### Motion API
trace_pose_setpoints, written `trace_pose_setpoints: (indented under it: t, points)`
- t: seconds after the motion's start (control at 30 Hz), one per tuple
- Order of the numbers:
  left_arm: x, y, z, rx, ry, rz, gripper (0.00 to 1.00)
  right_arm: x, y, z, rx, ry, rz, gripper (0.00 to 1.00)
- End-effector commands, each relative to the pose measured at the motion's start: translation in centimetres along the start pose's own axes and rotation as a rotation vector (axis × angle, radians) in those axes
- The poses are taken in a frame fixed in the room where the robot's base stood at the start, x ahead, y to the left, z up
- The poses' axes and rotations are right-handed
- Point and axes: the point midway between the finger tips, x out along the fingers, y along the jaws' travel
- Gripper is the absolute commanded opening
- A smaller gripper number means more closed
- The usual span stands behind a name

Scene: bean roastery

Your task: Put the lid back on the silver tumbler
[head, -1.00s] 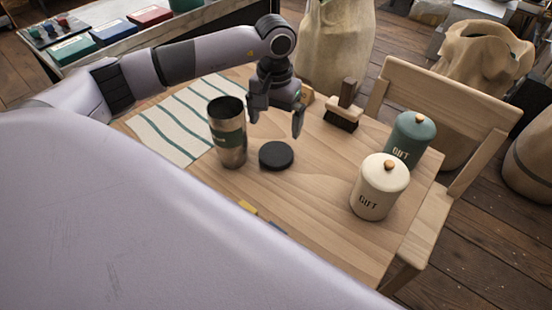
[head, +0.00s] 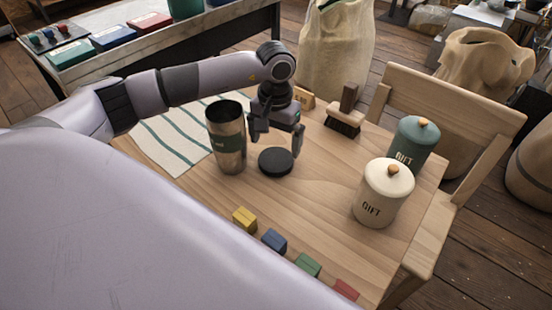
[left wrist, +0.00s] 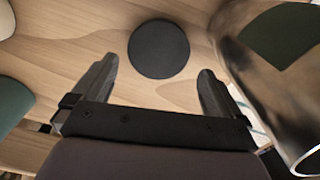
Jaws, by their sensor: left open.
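The silver tumbler (head: 229,158) stands upright and open-topped on the wooden table, with a green band around it. Its black round lid (head: 275,162) lies flat on the table just right of it. My left gripper (head: 278,142) is open and empty, pointing down just above and behind the lid. In the left wrist view the lid (left wrist: 159,48) lies beyond and between the spread fingertips, apart from them. The tumbler (left wrist: 262,70) is close beside the right-hand finger there. My right gripper is not in view.
A striped cloth (head: 170,140) lies left of the tumbler. Two canisters, cream (head: 382,197) and green (head: 415,138), stand at the right. A brush (head: 345,117) is at the back. Several coloured blocks, one yellow (head: 244,218), line the front edge. The table's middle is clear.

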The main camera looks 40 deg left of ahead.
Motion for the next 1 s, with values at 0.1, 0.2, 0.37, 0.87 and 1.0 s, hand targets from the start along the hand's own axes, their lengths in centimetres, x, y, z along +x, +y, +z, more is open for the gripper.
trace_pose_setpoints:
  t: [0.1, 0.2, 0.37, 0.87, 1.0]
  points:
    - [-0.1, 0.0, 0.0, 0.0, 0.002, 0.0, 1.0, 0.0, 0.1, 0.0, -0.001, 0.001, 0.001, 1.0]
    - [0.0, 0.0, 0.0, 0.0, 0.001, 0.0, 1.0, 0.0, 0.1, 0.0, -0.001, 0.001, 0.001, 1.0]
    - [1.6, 0.1, 0.1, 0.0, -0.005, 0.0, 1.0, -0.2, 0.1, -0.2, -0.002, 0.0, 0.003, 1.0]
    - [5.2, 0.2, 0.0, 0.0, 0.001, 0.0, 1.0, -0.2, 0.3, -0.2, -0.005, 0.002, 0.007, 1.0]
    - [5.2, 0.2, 0.0, 0.0, 0.001, 0.0, 1.0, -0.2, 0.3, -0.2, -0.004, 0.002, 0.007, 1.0]
